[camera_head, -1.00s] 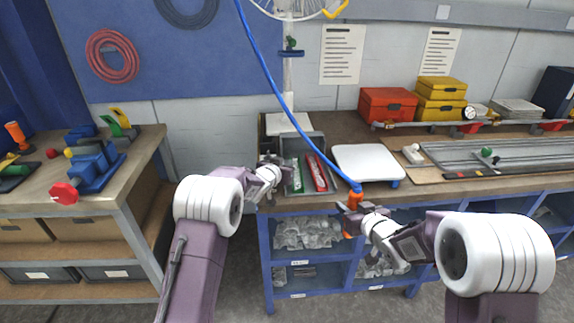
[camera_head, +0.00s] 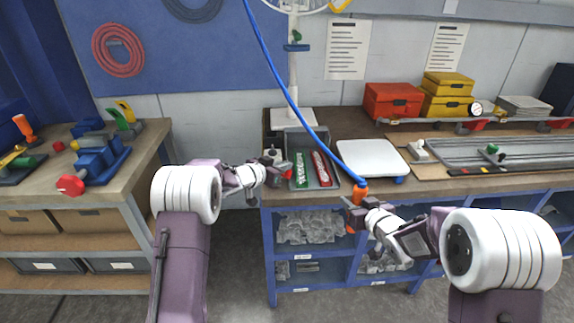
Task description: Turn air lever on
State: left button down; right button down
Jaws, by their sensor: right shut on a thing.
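A small green lever (camera_head: 297,37) sits on the white vertical pipe at the back wall, above a blue fitting (camera_head: 296,48). It is far above both grippers. My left gripper (camera_head: 278,173) is at the left front of the workbench, beside the grey tray. A small red part shows at its tip; its fingers are too small to read. My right gripper (camera_head: 354,208) is shut on an orange tool (camera_head: 359,193) at the bench's front edge. A blue hose (camera_head: 291,95) runs from the top of the view down to this tool.
The grey tray (camera_head: 331,184) holds a green tube (camera_head: 300,170) and a red tube (camera_head: 321,168). A white board (camera_head: 370,157) lies to its right. Red and yellow boxes (camera_head: 392,100) stand behind. Another bench with blue clamps (camera_head: 98,160) is at left, across a gap.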

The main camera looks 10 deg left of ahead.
pick_arm(q)
jog(key=shift+s+a+f, duration=0.3)
jog(key=shift+s+a, duration=0.6)
jog(key=shift+a, duration=0.15)
jog(key=shift+w, duration=0.2)
jog(key=shift+w+a+r, duration=0.15)
jog(key=shift+w+a, duration=0.05)
jog(key=shift+w, duration=0.55)
